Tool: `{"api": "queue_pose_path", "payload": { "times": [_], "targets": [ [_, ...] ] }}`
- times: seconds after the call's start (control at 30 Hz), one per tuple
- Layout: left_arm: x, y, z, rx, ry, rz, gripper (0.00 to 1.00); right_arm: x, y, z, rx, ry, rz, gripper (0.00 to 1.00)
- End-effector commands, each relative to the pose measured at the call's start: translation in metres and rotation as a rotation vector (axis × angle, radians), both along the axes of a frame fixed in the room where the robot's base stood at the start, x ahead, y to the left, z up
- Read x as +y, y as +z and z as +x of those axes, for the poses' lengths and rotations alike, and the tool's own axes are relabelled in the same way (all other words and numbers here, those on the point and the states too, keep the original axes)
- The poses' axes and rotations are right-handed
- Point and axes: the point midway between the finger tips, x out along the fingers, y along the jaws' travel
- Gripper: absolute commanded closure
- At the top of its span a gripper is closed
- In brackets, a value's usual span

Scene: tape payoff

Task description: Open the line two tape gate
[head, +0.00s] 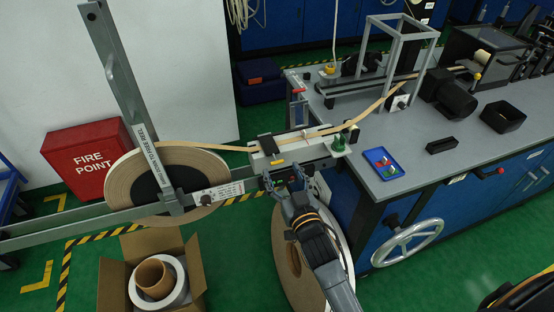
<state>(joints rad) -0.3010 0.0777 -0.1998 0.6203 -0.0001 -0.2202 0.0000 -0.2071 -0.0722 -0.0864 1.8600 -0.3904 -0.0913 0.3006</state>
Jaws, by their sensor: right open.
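The tape reel (120,188) stands on edge on a long grey rail (75,226). A tall grey bar (118,78) with a printed label slopes down across the reel's face. Tan tape (222,147) runs from the reel into a white guide block (297,144) with a black piece (268,146) on top. I cannot tell for certain which part is the line two gate. My right gripper (284,179) is open, just below the guide block, at the front of the rail's right end. Contact is unclear. My left gripper is not in view.
A workbench (440,150) with a blue tray (383,163) and a handwheel (407,242) stands at right. A cardboard box (112,285) and a large reel (290,262) are below the rail. A red fire point box (92,158) stands at left.

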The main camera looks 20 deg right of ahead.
Motion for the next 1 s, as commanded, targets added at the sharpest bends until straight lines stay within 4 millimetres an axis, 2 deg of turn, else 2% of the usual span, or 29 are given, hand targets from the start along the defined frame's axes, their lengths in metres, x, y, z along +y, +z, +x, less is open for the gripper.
{"api": "queue_pose_path", "payload": {
  "times": [0.1, 0.3, 0.67, 1.0],
  "targets": [
    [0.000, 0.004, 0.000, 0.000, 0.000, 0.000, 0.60, 0.001, 0.002, 0.022, -0.001, 0.000, 0.000, 0.35],
    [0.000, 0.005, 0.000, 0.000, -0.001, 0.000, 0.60, 0.001, 0.000, 0.043, 0.000, 0.000, 0.000, 0.35],
    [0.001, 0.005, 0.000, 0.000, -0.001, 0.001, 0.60, 0.002, -0.001, 0.047, 0.001, 0.000, 0.000, 0.35],
    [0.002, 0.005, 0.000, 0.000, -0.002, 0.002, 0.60, 0.002, -0.001, 0.047, 0.001, 0.000, 0.000, 1.00]
  ]
}}
